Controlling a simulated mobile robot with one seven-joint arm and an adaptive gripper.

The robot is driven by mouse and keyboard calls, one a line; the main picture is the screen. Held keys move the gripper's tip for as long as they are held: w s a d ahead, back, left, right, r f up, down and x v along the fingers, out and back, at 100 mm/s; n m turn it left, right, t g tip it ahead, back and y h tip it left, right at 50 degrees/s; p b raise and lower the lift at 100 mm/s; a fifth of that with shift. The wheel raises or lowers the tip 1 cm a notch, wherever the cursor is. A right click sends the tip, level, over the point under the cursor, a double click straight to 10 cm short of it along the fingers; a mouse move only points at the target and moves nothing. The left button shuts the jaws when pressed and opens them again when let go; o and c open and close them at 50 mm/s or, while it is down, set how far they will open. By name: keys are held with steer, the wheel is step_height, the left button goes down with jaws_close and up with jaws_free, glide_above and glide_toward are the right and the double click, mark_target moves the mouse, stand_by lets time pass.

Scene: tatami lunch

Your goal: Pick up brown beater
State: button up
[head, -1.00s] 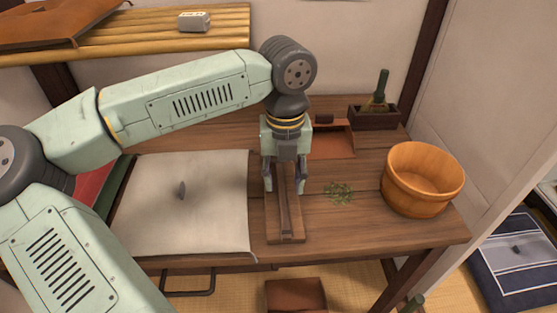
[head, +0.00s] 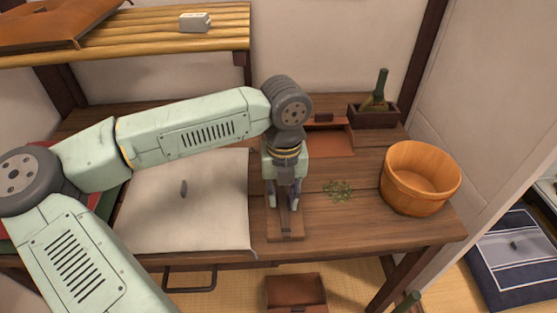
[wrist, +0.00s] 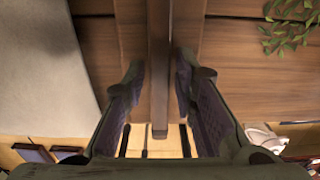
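A long, narrow brown bar, which I take to be the brown beater (wrist: 158,75), lies lengthwise on a wider brown wooden board (head: 285,237) near the table's front edge. My gripper (head: 284,203) is over the board, pointing down. In the wrist view, my gripper (wrist: 161,75) has one finger on each side of the bar, with a small gap visible on both sides. The fingers are partly open and do not appear to touch the bar. In the head view, my gripper hides much of the bar.
A pale cloth-like sheet (head: 215,215) lies left of the board. Green leaves (head: 338,190) and a wooden tub (head: 420,180) are to the right. A dark box with a green bottle (head: 377,92) stands behind. A shelf (head: 150,40) is at the back left.

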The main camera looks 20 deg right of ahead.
jaws_close()
steer(key=shift+r, duration=0.1)
